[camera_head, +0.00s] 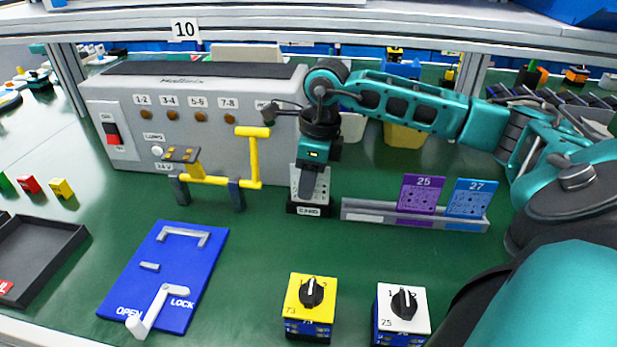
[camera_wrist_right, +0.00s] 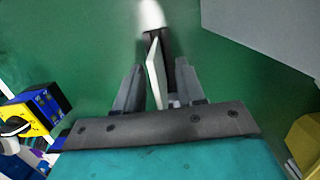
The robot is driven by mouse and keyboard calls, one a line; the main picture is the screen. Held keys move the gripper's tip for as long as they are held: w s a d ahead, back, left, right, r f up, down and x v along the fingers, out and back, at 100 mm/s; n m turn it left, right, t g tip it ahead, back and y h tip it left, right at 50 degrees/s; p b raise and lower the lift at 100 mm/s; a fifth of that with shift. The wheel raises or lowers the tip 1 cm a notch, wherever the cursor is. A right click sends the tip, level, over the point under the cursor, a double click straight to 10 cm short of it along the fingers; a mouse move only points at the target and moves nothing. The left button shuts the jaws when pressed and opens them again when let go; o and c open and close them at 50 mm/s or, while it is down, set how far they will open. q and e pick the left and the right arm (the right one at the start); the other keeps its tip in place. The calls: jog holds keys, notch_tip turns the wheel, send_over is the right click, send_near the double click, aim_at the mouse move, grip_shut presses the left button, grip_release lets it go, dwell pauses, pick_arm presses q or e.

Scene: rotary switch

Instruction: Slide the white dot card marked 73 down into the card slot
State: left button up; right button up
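The white dot card (camera_head: 322,184) stands roughly upright at the dark card slot (camera_head: 310,210) in front of the grey panel. How deep its lower edge sits, and its number, I cannot tell. My right gripper (camera_head: 308,190) points down over it and hides part of its face. In the right wrist view, the card (camera_wrist_right: 157,72) is a thin, slightly tilted white sheet between the gripper's fingers (camera_wrist_right: 158,85). Green shows on both sides of it, so the fingers look open around it. The slot's dark base (camera_wrist_right: 165,42) is beyond. My left gripper is not in view.
A grey rack (camera_head: 365,211) right of the slot holds a purple card 25 (camera_head: 421,190) and a blue card 27 (camera_head: 471,197). A yellow handle (camera_head: 253,158) stands left. Yellow (camera_head: 310,299) and white (camera_head: 402,310) dial blocks sit in front. Green table between is clear.

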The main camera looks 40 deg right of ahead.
jog(key=shift+r, duration=0.7)
jog(key=r, duration=0.3)
jog(key=s+r+p, duration=0.1)
jog(key=r, duration=0.3)
jog(key=d+r+p, duration=0.1)
jog(key=r, duration=0.2)
jog(key=shift+s+r, duration=0.15)
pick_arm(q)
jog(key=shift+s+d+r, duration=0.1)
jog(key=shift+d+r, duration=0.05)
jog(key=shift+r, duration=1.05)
pick_arm(e)
jog(key=shift+s+d+r, duration=0.1)
jog(key=shift+r, duration=0.45)
pick_arm(q)
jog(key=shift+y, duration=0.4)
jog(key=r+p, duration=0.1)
jog(key=p, duration=0.2)
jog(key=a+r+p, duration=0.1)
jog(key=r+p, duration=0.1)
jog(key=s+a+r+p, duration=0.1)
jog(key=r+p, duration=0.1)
jog(key=p, duration=0.1)
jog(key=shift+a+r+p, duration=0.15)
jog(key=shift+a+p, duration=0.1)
jog(key=shift+p, duration=0.1)
pick_arm(e)
notch_tip(320, 180, up, 9)
